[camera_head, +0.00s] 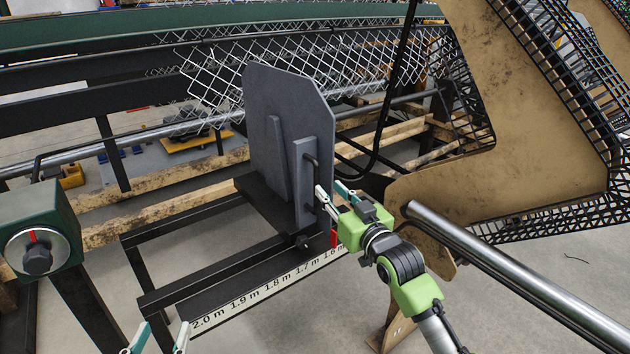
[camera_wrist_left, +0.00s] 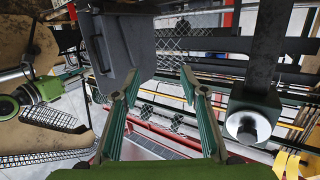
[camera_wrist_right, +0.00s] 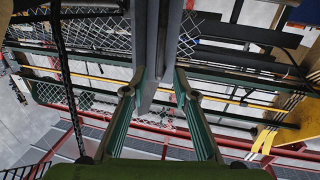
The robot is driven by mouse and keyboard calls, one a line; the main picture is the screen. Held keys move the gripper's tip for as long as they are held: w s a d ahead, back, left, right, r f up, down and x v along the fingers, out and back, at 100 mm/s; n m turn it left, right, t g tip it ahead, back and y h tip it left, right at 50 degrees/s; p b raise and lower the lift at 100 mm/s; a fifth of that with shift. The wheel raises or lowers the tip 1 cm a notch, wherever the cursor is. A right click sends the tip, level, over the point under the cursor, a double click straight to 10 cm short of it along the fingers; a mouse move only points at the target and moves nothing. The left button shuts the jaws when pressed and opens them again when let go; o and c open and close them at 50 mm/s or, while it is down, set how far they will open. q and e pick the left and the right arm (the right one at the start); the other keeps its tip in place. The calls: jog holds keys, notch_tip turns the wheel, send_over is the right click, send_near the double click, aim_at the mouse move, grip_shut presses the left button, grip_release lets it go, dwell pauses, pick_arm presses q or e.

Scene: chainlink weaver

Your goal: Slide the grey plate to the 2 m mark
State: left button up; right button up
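The grey plate (camera_head: 285,115) stands upright on a dark rail frame in the head view, near the 1.6 m end of the printed scale (camera_head: 268,290). The 2.0 m mark (camera_head: 204,321) is at the scale's lower left end. A dark bar handle (camera_head: 311,185) is on the plate's near side. My right gripper (camera_head: 330,188) is at this handle with fingers apart; whether they touch it is unclear. In the right wrist view, a grey upright part (camera_wrist_right: 150,45) shows between the open fingers (camera_wrist_right: 160,78). My left gripper (camera_head: 163,338) is open and empty at the bottom left, away from the plate.
A green block with a round dial (camera_head: 38,250) stands at the left beyond the 2.0 m end. Black rails (camera_head: 215,265) run under the plate toward it. Wire mesh (camera_head: 215,80) hangs behind.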

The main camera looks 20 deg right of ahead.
aim_at(317, 178)
jog(key=w, duration=0.2)
jog(key=w+b, duration=0.1)
jog(key=w, duration=0.2)
jog(key=w+a+b, duration=0.1)
jog(key=w, duration=0.1)
jog(key=shift+w+a, duration=0.1)
jog(key=shift+w, duration=0.3)
pick_arm(q)
notch_tip(317, 178, up, 12)
jog(key=s+d+t+h, duration=0.1)
jog(key=t+h, duration=0.1)
jog(key=t, duration=0.4)
jog(key=shift+s+d+r+t, duration=0.15)
jog(key=shift+s+r+t, duration=0.1)
jog(key=shift+s+t, duration=0.05)
pick_arm(e)
jog(key=shift+w+a, duration=0.1)
jog(key=shift+w, duration=0.3)
grip_shut()
